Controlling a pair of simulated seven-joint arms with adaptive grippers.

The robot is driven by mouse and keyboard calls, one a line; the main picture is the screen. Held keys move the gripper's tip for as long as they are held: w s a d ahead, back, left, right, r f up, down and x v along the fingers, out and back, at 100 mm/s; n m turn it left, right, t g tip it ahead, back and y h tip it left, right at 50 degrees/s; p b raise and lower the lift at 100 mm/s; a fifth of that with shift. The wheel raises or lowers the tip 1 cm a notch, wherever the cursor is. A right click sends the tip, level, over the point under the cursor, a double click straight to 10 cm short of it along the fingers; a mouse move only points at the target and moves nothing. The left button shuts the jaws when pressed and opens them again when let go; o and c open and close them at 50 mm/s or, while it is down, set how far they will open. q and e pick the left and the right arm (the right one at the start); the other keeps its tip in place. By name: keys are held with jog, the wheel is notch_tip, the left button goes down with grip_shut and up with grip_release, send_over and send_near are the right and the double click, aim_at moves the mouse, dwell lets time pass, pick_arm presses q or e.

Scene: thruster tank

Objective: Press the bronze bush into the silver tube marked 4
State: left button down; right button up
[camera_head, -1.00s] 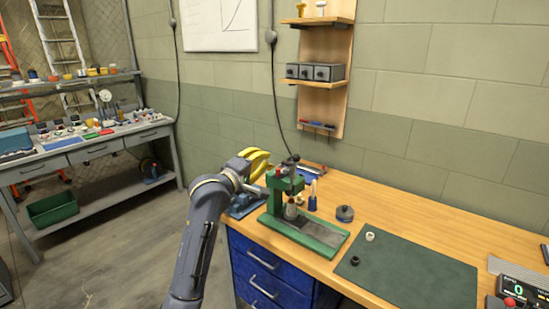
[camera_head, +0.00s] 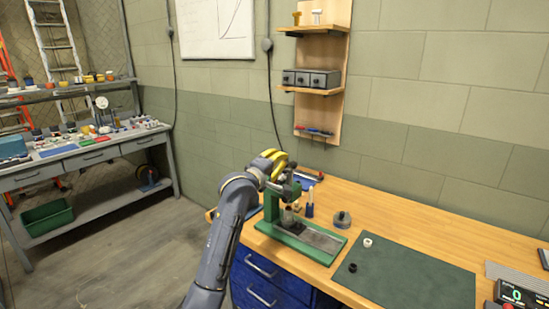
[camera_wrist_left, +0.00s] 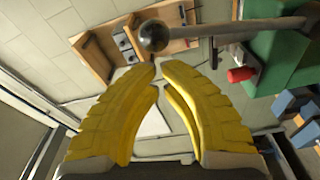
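The green arbor press (camera_head: 317,246) stands at the left end of the bench. A small silver cylinder (camera_head: 288,216) stands under its ram; I cannot read a number on it. I cannot make out the bronze bush. My left gripper (camera_head: 286,168) is beside the top of the press, at its lever. In the left wrist view the lever's black ball (camera_wrist_left: 154,36) and grey bar (camera_wrist_left: 225,29) lie just beyond the yellow fingertips (camera_wrist_left: 158,72). The tips are close together with a thin gap and nothing between them. Contact with the lever is unclear. My right gripper is out of view.
A blue-based tool (camera_head: 309,208) and a grey round part (camera_head: 342,219) stand behind the press. A white ring (camera_head: 367,243) and a black ring (camera_head: 352,267) lie on the green mat (camera_head: 415,277). A readout (camera_head: 518,294) is at the right. Most of the mat is clear.

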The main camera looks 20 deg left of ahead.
pick_arm(q)
jog(key=shift+s+d+f, duration=0.1)
jog(key=shift+s+d, duration=0.15)
jog(key=shift+d, duration=0.1)
jog(key=shift+d, duration=0.15)
jog(key=shift+s+d+m, duration=0.2)
jog(key=shift+d+m, duration=0.2)
jog(key=shift+m, duration=0.1)
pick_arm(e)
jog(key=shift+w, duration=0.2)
